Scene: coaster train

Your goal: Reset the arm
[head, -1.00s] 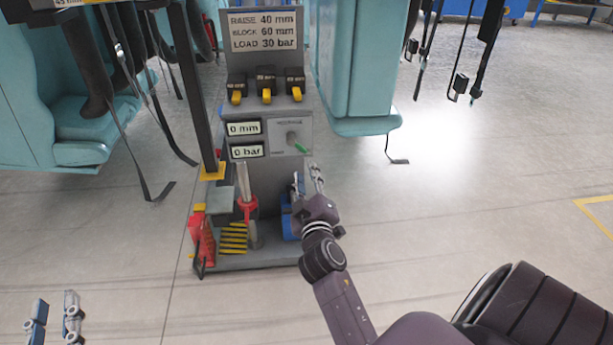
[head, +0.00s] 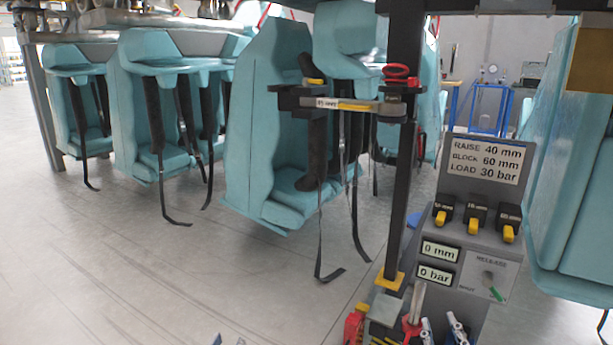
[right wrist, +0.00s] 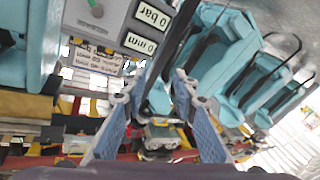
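My right gripper (head: 442,330) shows at the bottom of the head view, in front of the base of the grey control stand (head: 455,200). Its two fingers are apart with nothing between them. In the right wrist view its fingers (right wrist: 157,92) are also spread and empty, with teal seats and the stand's panel beyond. Only the fingertips of my left gripper (head: 228,341) show at the bottom edge of the head view. They look apart; the rest of that gripper is out of frame.
The stand's displays read 0 mm (head: 440,251) and 0 bar (head: 434,274). A dark post (head: 402,150) stands beside it. Teal seats (head: 270,130) with hanging straps (head: 320,230) fill the back. The grey floor (head: 120,270) at left is clear.

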